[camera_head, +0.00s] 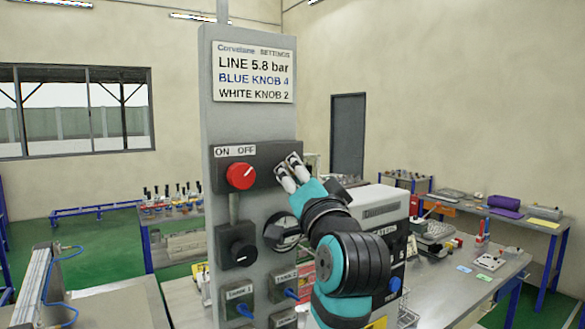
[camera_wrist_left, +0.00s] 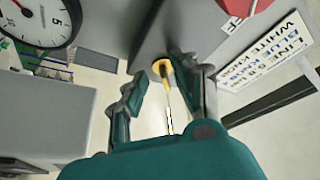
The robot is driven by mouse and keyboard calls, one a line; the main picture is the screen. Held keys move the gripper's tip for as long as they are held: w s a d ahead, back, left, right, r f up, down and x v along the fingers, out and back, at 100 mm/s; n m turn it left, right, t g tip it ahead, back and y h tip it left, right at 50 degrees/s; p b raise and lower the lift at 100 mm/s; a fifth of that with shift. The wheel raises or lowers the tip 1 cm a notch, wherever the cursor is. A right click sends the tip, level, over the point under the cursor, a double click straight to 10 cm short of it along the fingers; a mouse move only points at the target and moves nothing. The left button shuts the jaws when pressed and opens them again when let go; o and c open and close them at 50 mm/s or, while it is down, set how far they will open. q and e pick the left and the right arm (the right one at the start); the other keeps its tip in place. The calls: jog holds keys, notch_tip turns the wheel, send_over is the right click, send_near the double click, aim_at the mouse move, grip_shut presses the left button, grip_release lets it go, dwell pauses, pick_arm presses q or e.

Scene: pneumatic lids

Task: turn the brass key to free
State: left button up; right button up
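The brass key (camera_wrist_left: 163,68) shows in the wrist view as a small yellow round piece with a thin shaft, on the side of a grey housing. In the head view I cannot make it out; my gripper and the housing are in front of that spot. My left gripper (camera_head: 288,164) is at the right end of the grey ON/OFF housing (camera_head: 266,178). In the wrist view its two fingers are apart, with the key between them. The right-hand finger is close to the key; I cannot tell whether it touches. My right gripper is not in view.
A red knob (camera_head: 240,176) sits on the housing left of my gripper. A settings sign (camera_head: 254,72) is above. A gauge (camera_wrist_left: 40,18) shows in the wrist view.

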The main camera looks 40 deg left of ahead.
pick_arm(q)
jog(key=shift+s+d+r, duration=0.25)
jog(key=shift+d, duration=0.05)
jog(key=shift+c, duration=0.7)
grip_shut()
jog(key=shift+a, duration=0.1)
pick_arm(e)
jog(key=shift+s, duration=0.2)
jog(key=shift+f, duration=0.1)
